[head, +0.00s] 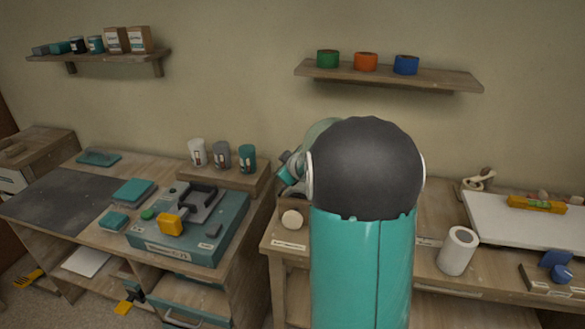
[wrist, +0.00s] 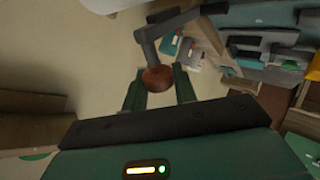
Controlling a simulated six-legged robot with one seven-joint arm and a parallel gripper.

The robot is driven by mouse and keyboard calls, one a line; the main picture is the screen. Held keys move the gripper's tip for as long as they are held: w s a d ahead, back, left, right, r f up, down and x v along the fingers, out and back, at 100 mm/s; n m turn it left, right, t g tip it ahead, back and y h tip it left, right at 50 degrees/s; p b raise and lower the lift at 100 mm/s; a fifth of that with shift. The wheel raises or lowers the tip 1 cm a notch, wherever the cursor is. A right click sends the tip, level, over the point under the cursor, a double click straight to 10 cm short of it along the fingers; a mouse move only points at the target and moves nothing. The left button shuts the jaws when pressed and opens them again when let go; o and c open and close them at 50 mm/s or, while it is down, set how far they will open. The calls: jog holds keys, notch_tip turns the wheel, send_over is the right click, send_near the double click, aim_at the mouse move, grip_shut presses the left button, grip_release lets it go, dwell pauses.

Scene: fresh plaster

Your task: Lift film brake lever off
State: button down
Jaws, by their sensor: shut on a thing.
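My gripper (wrist: 158,88) shows in the wrist view, its two green fingers shut on a reddish-brown ball knob. The knob is the end of a bent grey lever (wrist: 147,42), which I take to be the film brake lever. Its dark far end reaches up and right near the picture's top edge. I cannot tell whether that end touches anything. In the head view my arm hides the gripper and the lever. A teal machine base (head: 228,225) with grey parts and a yellow handle (head: 170,223) stands on the left bench.
Cups (head: 221,155) stand on a raised wooden block behind the machine. A white roll (head: 458,251) and a white board (head: 520,222) are on the right bench. Wall shelves hold boxes (head: 128,39) and tape rolls (head: 366,61). The dark mat (head: 60,198) at left is clear.

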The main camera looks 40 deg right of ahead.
jog(key=shift+w+a, duration=0.7)
jog(key=shift+w, duration=0.1)
jog(key=shift+w+a, duration=0.15)
jog(key=shift+f, duration=0.15)
jog(key=c, duration=1.1)
grip_release()
jog(key=shift+a, duration=0.1)
jog(key=shift+c, duration=0.2)
jog(key=shift+s+r, duration=0.45)
jog(key=v, duration=1.2)
jog(key=shift+s, duration=0.45)
jog(key=shift+r, duration=0.1)
